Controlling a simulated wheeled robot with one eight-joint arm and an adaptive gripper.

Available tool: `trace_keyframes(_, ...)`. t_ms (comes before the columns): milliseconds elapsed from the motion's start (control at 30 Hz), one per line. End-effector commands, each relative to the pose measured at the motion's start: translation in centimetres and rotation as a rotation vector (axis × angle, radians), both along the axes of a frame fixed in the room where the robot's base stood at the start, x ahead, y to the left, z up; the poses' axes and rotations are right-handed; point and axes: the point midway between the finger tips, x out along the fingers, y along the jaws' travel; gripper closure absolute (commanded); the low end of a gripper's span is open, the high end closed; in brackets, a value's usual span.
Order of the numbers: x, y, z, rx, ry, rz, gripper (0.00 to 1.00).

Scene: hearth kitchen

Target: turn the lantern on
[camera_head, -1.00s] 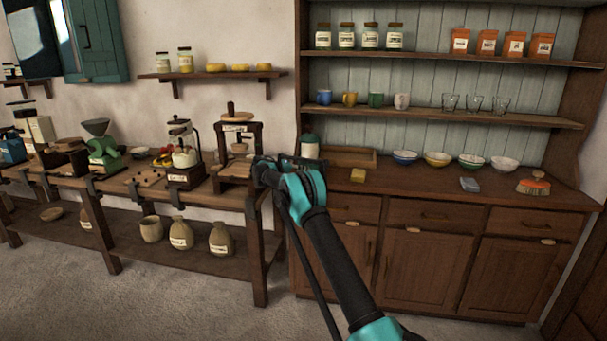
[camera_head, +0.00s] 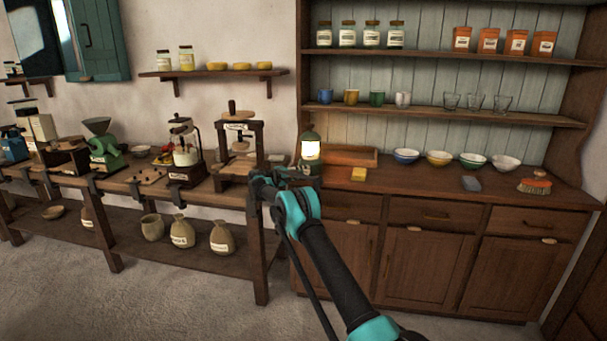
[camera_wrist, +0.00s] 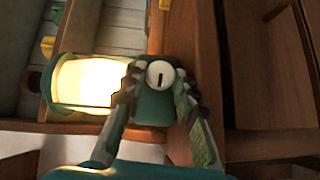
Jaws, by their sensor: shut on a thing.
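The lantern (camera_head: 311,152) stands at the left end of the cabinet counter, with a green cap and a glowing glass. In the wrist view the lit glass of the lantern (camera_wrist: 88,82) shines brightly on the left, and its green base carries a pale round knob (camera_wrist: 160,75) with a dark slot mark. My gripper (camera_wrist: 158,100) has its fingers on either side of the base, around the knob, and is shut on it. In the head view my gripper (camera_head: 285,175) is in front of the lantern's lower part and hides some of it.
A wooden tray (camera_head: 352,156) is just behind and right of the lantern. A yellow sponge (camera_head: 358,174) lies in front of it. A wooden press (camera_head: 240,150) stands close on the left bench. The counter's middle is mostly clear.

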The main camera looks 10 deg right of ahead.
Motion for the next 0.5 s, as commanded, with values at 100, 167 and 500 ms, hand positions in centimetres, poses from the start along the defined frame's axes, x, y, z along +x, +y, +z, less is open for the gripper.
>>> trace_keyframes(100, 0.02, 0.06, -0.04, 0.001, 0.0, 0.001, 1.0)
trace_keyframes(167, 0.01, 0.07, -0.04, 0.001, 0.0, 0.001, 1.0)
trace_keyframes(500, -0.01, 0.05, -0.09, 0.002, 0.0, 0.0, 0.51)
